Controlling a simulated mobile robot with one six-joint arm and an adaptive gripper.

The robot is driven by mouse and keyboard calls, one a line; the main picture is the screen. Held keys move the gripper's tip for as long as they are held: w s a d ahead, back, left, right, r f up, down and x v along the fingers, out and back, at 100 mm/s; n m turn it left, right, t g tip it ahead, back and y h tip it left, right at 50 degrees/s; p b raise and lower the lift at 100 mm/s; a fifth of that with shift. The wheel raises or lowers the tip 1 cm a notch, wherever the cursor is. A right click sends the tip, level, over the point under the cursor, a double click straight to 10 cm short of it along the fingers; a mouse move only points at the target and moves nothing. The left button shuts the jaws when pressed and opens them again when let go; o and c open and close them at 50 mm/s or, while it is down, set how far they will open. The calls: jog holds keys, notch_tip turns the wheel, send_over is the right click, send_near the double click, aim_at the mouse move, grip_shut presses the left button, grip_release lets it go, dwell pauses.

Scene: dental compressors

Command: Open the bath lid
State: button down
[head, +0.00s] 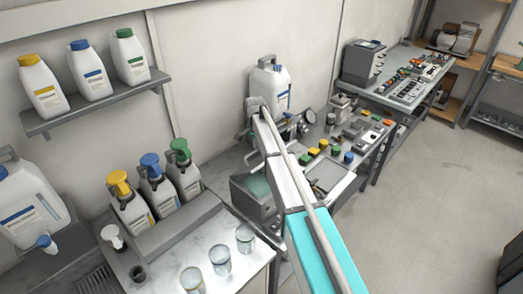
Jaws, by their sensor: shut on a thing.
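The bath (242,197) is a grey box on the bench, left of my arm. Its top shows a greenish inside, partly uncovered, and my arm hides its right side. My gripper (250,130) is at the far end of my arm, above and behind the bath, beside a large white jug. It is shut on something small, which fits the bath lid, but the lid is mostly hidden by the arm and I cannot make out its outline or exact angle.
The white jug (283,85) and a gauge (310,115) stand close to my gripper. Three glass beakers (220,260) stand on the near counter. Pump bottles (130,207) stand in a rack at left. A control panel with coloured knobs (348,157) is right of my arm.

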jog(key=w+a+f+b, duration=0.3)
jog(key=w+a, duration=0.5)
jog(key=shift+a+b, duration=0.3)
jog(key=shift+b, duration=0.1)
dwell(0.5)
jog(key=c, duration=0.7)
grip_release()
jog(key=shift+s+f, duration=0.1)
jog(key=shift+o, duration=0.2)
jog(key=shift+s+d, duration=0.1)
jog(key=shift+s, duration=0.05)
